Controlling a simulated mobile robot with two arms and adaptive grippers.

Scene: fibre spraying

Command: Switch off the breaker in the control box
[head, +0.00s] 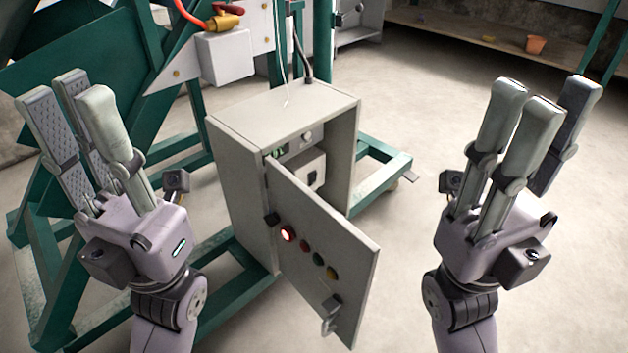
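The grey control box (235,165) stands at the centre of the head view, on the green frame. Its door (345,255) is swung partly open toward me and bears several coloured buttons, one lit red, and a latch handle (329,315) at the bottom. Inside, a pale unit with a small dark switch (313,178), which looks like the breaker, shows past the door's top edge; its position is too small to tell. My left gripper (75,115) is open and empty, left of the box. My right gripper (540,105) is open and empty, right of the box and door.
A green steel frame (225,297) runs under and around the box. Cables enter the box top. A white box with an orange hose (188,12) is above left. A shelf with an orange pot (536,44) lies at the back right. Floor right of the box is clear.

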